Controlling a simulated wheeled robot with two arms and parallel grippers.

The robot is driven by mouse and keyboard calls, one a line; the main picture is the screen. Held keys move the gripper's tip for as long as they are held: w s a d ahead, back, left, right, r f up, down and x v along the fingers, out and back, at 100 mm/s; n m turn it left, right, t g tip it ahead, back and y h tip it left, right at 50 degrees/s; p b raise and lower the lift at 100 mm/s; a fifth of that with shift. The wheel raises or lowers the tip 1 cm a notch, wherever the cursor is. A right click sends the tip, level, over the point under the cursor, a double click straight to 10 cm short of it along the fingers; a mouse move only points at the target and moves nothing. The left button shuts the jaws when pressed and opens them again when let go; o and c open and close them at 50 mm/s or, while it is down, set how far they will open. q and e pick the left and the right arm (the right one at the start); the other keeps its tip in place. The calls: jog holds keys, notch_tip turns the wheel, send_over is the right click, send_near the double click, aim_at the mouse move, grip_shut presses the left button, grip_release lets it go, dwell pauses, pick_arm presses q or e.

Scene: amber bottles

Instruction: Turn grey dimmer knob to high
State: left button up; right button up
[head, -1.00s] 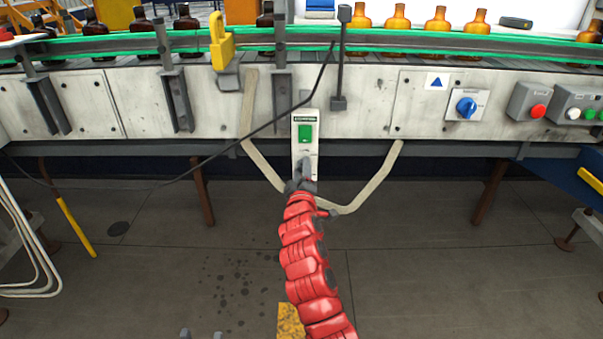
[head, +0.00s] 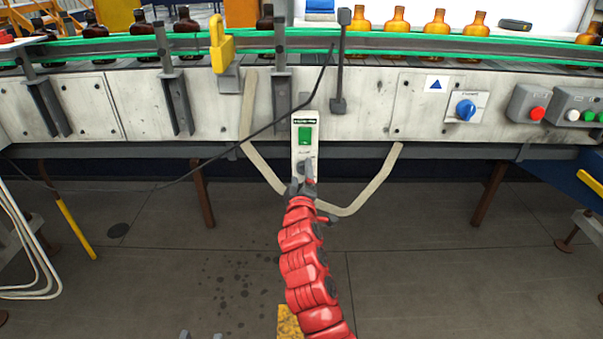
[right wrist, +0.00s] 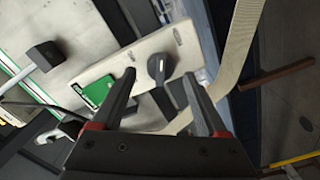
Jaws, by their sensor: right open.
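The grey dimmer knob (right wrist: 159,67) sits on a narrow pale control plate (right wrist: 178,38), next to a green rocker switch (right wrist: 98,91). In the head view the knob (head: 304,166) is small, below the green switch (head: 305,134). My right gripper (right wrist: 160,76) is open and empty. In the right wrist view its two dark fingers point at the plate, with the knob showing between and just beyond the fingertips. In the head view the right gripper (head: 303,184) is just below the knob. I cannot read the knob's setting. My left gripper is not clearly visible.
The plate hangs from a conveyor (head: 350,100) carrying amber bottles (head: 397,20). A black cable (head: 230,145) runs past the plate, and pale conduit (head: 262,168) bends around it. A blue rotary switch (head: 466,108) and red button (head: 537,113) are right. The floor below is open.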

jog(key=s+p, duration=0.2)
jog(key=s, duration=1.4)
jog(key=shift+s, duration=0.2)
jog(key=shift+w+f, duration=0.1)
